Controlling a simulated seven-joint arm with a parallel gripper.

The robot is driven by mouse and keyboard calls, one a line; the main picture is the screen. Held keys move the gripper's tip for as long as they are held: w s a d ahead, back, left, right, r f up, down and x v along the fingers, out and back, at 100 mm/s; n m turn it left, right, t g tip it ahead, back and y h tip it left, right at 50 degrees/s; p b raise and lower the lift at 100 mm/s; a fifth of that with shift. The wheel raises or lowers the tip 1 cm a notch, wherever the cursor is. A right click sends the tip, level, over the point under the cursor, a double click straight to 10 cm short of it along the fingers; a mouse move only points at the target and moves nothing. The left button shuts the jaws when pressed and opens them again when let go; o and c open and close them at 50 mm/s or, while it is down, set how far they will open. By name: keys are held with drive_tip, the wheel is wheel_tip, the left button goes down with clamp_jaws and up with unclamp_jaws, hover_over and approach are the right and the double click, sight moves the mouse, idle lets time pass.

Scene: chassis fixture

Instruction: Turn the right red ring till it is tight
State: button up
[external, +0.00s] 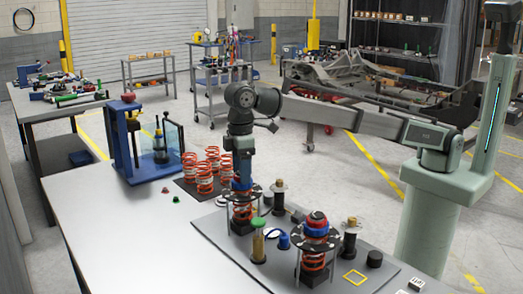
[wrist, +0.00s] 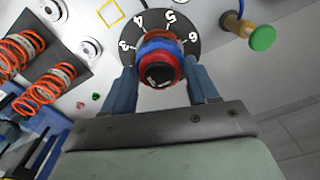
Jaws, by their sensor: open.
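Two spring fixtures with black numbered discs stand on the grey mat; I cannot tell which the task calls right. My gripper (external: 241,184) points down over the left one in the external view, and hides most of its top. In the wrist view a red ring (wrist: 157,73) with a black centre sits above a blue ring (wrist: 158,47) on the numbered disc (wrist: 186,27). The blue fingers of my gripper (wrist: 163,80) are open, one on each side of the red ring; contact cannot be told. The other fixture's red ring (external: 317,217) sits above its blue ring (external: 316,229).
A green-topped brass post (external: 258,240), a blue knob (external: 284,241) and dark spools (external: 350,238) stand close by on the grey mat (external: 215,226). Orange springs (external: 205,178) and a blue press (external: 123,145) are behind. The white table's front left (external: 130,240) is clear.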

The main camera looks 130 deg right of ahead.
drive_tip(key=n, duration=1)
drive_tip(key=shift+n, duration=0.3)
drive_tip(key=n, duration=0.5)
drive_tip(key=shift+n, duration=0.3)
drive_tip(key=n, duration=0.4)
drive_tip(key=shift+n, duration=0.3)
